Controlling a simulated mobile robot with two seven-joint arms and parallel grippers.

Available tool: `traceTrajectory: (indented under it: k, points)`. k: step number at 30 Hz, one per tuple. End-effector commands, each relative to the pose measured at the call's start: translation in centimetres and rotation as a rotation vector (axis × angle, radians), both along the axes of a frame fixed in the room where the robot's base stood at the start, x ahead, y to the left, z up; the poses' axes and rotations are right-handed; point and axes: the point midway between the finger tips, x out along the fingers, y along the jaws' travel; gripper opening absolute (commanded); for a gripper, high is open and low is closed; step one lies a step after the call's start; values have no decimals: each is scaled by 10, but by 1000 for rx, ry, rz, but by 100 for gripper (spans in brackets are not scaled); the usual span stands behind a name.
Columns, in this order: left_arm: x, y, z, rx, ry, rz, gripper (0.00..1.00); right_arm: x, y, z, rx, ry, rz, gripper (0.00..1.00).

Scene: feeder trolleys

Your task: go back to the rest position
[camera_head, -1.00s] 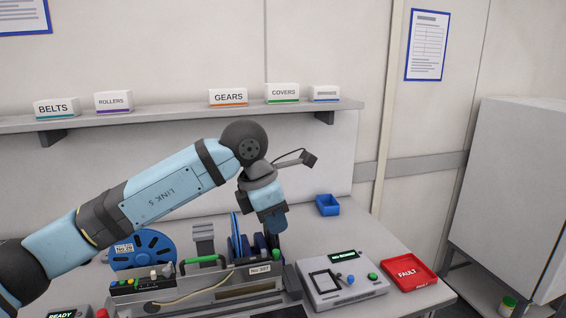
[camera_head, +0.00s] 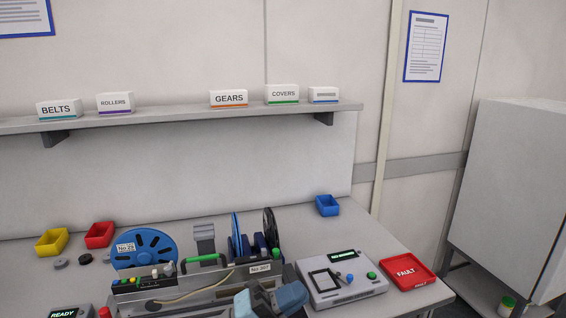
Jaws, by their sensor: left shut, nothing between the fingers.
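My left gripper (camera_head: 262,303) shows only in part at the bottom edge of the head view, just in front of the feeder trolley (camera_head: 205,287) and left of the grey tester box. It is shut and empty, and the rest of its arm is cut off below the picture. My right gripper is not in view.
On the bench stand a blue reel (camera_head: 144,248), a grey tester box (camera_head: 338,281), a red FAULT tray (camera_head: 407,272) and yellow (camera_head: 52,242), red (camera_head: 99,235) and blue (camera_head: 327,205) bins. A shelf (camera_head: 180,119) runs above. The air over the bench is clear.

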Motion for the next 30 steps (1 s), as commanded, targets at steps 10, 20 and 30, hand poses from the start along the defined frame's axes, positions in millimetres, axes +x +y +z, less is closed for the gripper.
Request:
traceTrajectory:
  k: [10, 20, 30]
  points:
    - [-16, 114, -163, -357, 930, 421, 0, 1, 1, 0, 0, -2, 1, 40]
    - [-120, 188, -307, -492, 1614, 697, 0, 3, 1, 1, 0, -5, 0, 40]
    - [-181, 211, -309, -518, 1861, 789, 0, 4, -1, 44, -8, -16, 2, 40]
